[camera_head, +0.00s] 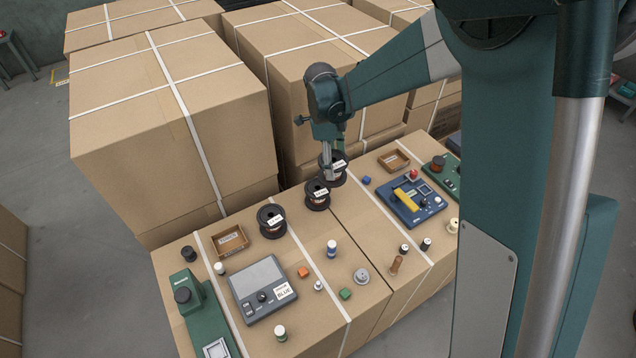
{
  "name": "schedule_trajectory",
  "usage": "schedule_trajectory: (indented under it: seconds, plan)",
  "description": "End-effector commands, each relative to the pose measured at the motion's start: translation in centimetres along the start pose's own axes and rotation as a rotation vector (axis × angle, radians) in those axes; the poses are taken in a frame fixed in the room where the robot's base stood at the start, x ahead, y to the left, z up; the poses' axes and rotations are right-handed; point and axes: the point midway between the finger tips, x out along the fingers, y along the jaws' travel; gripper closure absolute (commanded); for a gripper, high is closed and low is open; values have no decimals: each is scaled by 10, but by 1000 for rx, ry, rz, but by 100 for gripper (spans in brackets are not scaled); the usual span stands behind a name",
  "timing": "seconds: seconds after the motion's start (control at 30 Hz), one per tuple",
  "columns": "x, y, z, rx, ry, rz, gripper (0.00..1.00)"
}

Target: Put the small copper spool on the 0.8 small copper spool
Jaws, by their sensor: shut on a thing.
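My gripper (328,174) points down and is shut on a dark copper spool (341,177) with a white label. It holds the spool at the back of the carton top. A second dark copper spool (317,203) with a white label stands just in front and to the left, very close below the held one. Whether the two touch, I cannot tell. A third copper spool (271,229) with a white label stands further left. The label figures are too small to read, so I cannot tell which spool is 0.8. The fingertips are partly hidden by the held spool.
A small open wooden box (231,252) stands left of the third spool. A blue board with a yellow part (406,199) is at right. Tall strapped cartons (165,110) rise behind.

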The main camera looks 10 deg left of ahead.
Motion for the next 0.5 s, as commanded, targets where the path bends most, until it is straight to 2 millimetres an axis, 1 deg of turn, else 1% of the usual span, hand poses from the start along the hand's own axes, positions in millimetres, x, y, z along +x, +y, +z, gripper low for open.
schedule_trajectory:
  seconds: [0.03, 0.1, 0.2, 0.33, 0.5]
  plan:
    - [-10, -3, 11, 0, 0, 0, 66]
    - [-17, -6, 24, 2, 1, 0, 66]
    - [-24, -8, 38, 7, 1, 1, 66]
    - [-28, -10, 48, 10, 1, 1, 66]
    - [-28, -11, 51, 11, 1, 1, 66]
